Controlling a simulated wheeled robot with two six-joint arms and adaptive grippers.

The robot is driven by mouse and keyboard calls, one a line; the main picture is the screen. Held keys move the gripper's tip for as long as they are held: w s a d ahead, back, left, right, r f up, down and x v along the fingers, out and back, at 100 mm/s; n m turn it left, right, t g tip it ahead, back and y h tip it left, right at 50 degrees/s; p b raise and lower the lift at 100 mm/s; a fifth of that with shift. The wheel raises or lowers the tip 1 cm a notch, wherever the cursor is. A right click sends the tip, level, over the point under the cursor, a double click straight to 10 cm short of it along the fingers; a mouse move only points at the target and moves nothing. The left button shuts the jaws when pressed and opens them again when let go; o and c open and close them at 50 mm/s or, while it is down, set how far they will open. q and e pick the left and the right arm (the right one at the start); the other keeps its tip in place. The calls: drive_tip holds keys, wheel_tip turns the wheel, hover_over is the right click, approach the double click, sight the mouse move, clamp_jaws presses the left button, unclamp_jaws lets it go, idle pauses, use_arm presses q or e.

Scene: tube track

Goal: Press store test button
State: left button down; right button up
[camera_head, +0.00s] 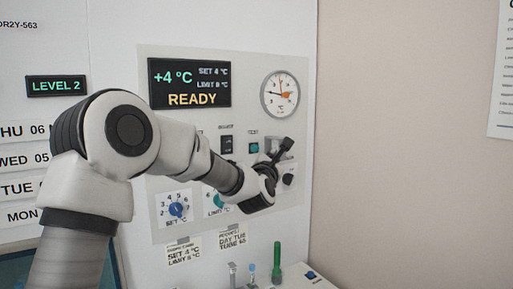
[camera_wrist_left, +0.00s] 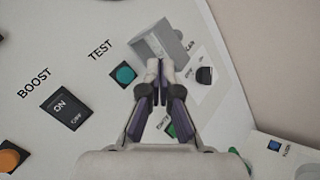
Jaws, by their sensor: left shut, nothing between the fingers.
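The teal test button (camera_head: 254,148) is on the light control panel, just left of my left gripper (camera_head: 286,149) in the head view. The tips appear to the right of the button, in front of a grey block (camera_wrist_left: 160,42) on the panel. I cannot tell whether the tips touch the block. My right gripper is out of view.
The display (camera_head: 189,83) reads +4 °C and READY. A round gauge (camera_head: 280,94) is at its right. A BOOST rocker switch (camera_wrist_left: 67,105) sits left of the test button. Blue and teal dials are lower on the panel. A green-topped tube (camera_head: 277,262) stands below.

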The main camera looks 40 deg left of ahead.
sight(255, 148)
use_arm(q)
drive_tip(key=a, duration=0.1)
drive_tip(key=w+a, duration=0.1)
drive_tip(key=a, duration=0.3)
drive_tip(key=shift+w+r, duration=0.25)
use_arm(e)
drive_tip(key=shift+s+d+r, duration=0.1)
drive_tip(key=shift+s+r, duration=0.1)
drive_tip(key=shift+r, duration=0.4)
use_arm(q)
drive_tip(key=shift+w+f, duration=0.1)
drive_tip(key=shift+w, duration=0.05)
drive_tip(key=shift+a, duration=0.1)
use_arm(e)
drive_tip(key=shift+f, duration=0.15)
use_arm(q)
drive_tip(key=shift+a, duration=0.2)
drive_tip(key=shift+w+a, duration=0.1)
drive_tip(key=shift+a, duration=0.05)
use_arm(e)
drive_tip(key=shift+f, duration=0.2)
